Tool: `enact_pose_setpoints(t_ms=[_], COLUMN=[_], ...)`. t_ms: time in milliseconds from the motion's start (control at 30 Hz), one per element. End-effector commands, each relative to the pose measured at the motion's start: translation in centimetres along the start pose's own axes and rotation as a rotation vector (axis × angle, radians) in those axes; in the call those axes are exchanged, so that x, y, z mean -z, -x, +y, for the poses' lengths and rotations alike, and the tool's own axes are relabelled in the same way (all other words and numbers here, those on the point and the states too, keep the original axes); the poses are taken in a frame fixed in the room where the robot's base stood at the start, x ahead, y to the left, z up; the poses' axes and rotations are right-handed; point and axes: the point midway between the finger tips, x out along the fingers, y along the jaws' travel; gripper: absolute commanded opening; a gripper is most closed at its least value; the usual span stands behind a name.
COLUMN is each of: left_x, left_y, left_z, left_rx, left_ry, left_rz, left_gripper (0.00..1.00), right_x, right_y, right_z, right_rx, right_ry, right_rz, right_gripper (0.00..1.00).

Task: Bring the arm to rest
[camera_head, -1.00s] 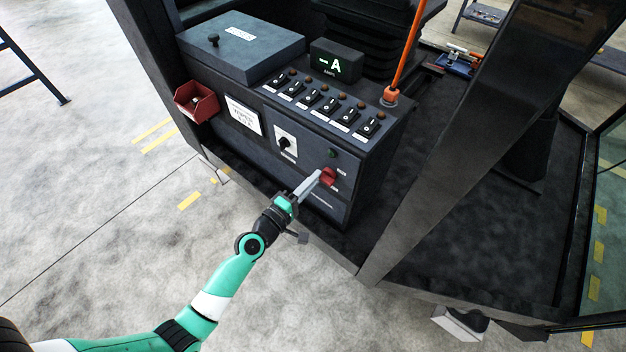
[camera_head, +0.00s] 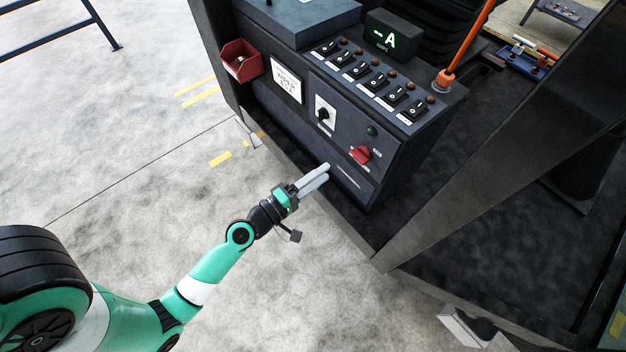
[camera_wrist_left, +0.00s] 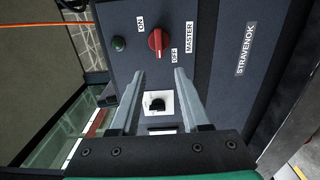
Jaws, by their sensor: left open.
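My left gripper (camera_head: 324,176) is open and empty, in front of the dark control console (camera_head: 345,183). Its two pale fingers point at the console's lower front. The red master switch (camera_head: 361,154) is to the upper right of the fingertips, apart from them. In the left wrist view, the red switch (camera_wrist_left: 157,41) sits beyond the open fingers (camera_wrist_left: 160,78), between ON and OFF labels. A black rotary knob on a white plate (camera_wrist_left: 158,103) shows between the fingers. My right gripper is not in view.
A row of black rocker switches (camera_head: 370,80) and a lit display (camera_head: 392,38) are on the console top. A red bin (camera_head: 241,63) hangs at its left side. A dark cab post (camera_head: 490,150) slants at the right. Open concrete floor (camera_head: 130,130) lies to the left.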

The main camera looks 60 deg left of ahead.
Motion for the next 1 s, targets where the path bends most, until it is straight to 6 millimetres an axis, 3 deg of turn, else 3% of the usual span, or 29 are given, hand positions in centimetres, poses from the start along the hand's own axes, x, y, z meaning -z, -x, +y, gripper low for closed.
enact_pose_setpoints(t_ms=[100,200,833,933,1000], left_x=[0.1,0.0,-0.5,-1.7,-3.0], left_y=[1.9,2.5,2.4,0.6,-1.4], left_z=[-0.3,-0.1,0.1,2.6,6.1], left_rx=[0.001,0.000,-0.003,-0.063,-0.147], left_ry=[0.002,0.000,0.000,-0.015,-0.034], left_rz=[0.001,0.000,-0.015,-0.055,-0.096], left_gripper=[0.46,0.46,0.46,0.46,0.46], right_x=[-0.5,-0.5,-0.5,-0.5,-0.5], right_y=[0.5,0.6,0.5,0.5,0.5], right_z=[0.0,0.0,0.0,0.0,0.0], right_rx=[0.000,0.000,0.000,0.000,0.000], right_ry=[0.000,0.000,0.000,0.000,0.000], right_rz=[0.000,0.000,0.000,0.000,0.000], right_gripper=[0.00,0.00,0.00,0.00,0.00])
